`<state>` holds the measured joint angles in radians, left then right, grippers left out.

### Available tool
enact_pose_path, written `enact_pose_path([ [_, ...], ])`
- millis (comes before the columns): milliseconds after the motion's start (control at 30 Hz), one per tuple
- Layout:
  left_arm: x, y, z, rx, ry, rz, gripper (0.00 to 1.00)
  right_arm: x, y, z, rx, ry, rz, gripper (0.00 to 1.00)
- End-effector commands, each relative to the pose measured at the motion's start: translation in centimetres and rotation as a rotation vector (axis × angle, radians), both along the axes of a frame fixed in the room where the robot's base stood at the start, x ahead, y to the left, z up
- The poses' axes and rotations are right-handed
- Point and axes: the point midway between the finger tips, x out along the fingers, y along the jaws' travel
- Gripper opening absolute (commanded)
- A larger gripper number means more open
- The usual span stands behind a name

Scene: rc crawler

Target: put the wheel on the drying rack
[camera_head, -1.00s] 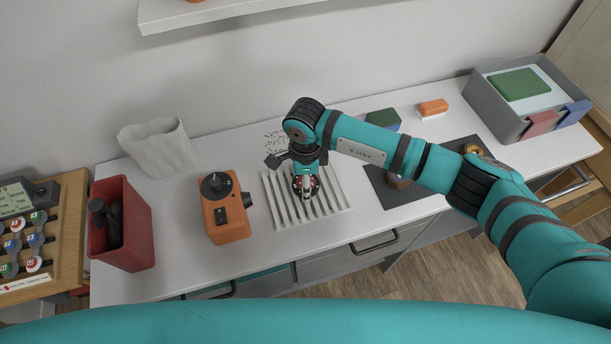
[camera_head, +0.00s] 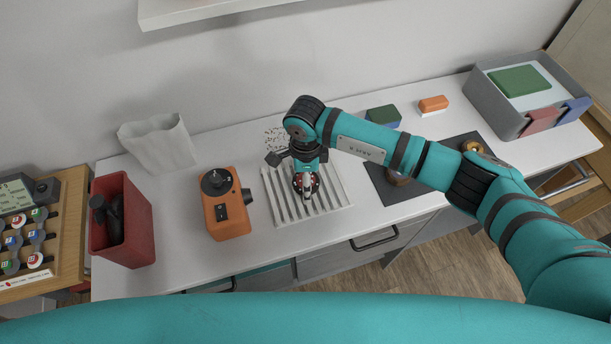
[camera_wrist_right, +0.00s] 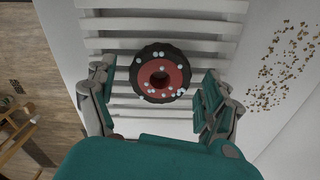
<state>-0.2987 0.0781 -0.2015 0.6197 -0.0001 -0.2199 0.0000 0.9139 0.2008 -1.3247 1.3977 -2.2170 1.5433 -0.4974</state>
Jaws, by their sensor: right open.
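The wheel (camera_wrist_right: 161,72) has a black tyre, a red hub with a dark centre hole, and several pale dots on it. In the right wrist view it lies flat on the slats of the white drying rack (camera_wrist_right: 190,21). My right gripper (camera_wrist_right: 155,92) is open, its fingers apart on either side of the wheel and not visibly touching it. In the head view the right gripper (camera_head: 305,190) is over the rack (camera_head: 335,195) and mostly hides the wheel. My left gripper is not in view.
An orange device (camera_head: 226,205) and a red bin (camera_head: 135,235) stand left of the rack. A dark mat (camera_head: 390,190) lies to its right, under my arm. Dark specks (camera_wrist_right: 285,65) lie behind the rack. A grey tray (camera_head: 490,105) stands at the far right.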

Motion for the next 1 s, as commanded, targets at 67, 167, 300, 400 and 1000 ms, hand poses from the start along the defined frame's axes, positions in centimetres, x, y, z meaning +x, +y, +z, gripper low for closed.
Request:
enact_pose_path([
  [67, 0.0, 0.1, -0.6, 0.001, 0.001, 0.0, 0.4, 0.2, 0.1, 0.9, 0.002, -0.005, 0.002, 0.84],
  [167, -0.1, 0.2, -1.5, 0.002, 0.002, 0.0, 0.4, 0.2, 0.0, 2.7, 0.002, -0.008, 0.003, 0.84],
  [300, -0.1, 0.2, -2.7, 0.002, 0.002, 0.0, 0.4, 0.2, 0.1, 5.9, 0.002, -0.008, 0.003, 0.84],
  [400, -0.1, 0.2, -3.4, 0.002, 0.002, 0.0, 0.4, 0.2, 0.1, 8.0, 0.002, -0.007, 0.003, 0.84],
  [1000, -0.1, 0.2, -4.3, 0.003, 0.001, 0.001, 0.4, 0.0, 0.1, 12.0, 0.001, -0.001, 0.001, 0.84],
])
